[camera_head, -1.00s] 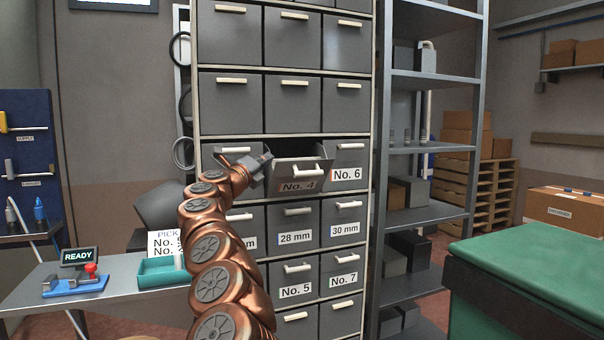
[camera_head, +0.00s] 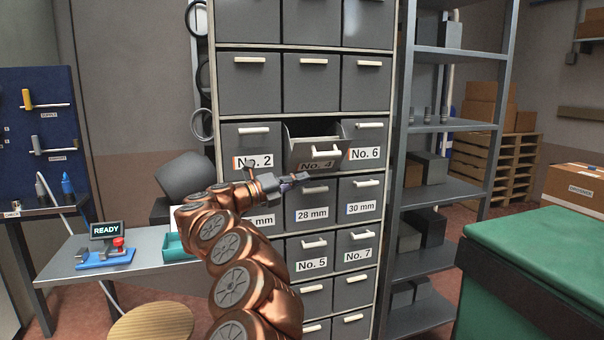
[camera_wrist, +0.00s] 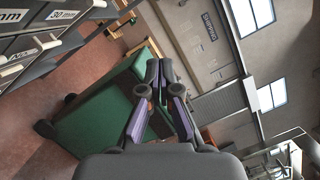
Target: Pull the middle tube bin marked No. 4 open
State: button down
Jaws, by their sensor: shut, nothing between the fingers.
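The grey bin marked No. 4 (camera_head: 316,165) is the middle one of its row in the head view. Its front stands forward and tilted out, with a dark gap showing at its top and a pale handle across its face. My gripper (camera_head: 301,177) is shut and empty, just below and left of that bin's front, before the 28 mm bin (camera_head: 320,200). I cannot tell whether it touches either bin. In the wrist view my gripper (camera_wrist: 158,72) shows its fingers together, pointing away from the bins.
Closed bins No. 2 (camera_head: 251,140) and No. 6 (camera_head: 365,133) flank the open one. An open shelf rack (camera_head: 455,192) stands right of the cabinet, and a green-topped cart (camera_head: 545,245) is at the right. A bench (camera_head: 65,262) with a READY display (camera_head: 104,232) is at the left.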

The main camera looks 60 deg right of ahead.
aim_at(319, 156)
jog(key=s+d+r+p, duration=0.1)
jog(key=d+r+p, duration=0.2)
jog(key=d, duration=0.6)
jog(key=shift+p, duration=0.7)
jog(key=shift+s+d, duration=0.1)
jog(key=shift+w+d+r+n+p, duration=0.2)
jog(key=shift+r+n+p, duration=0.45)
jog(key=shift+p, duration=0.55)
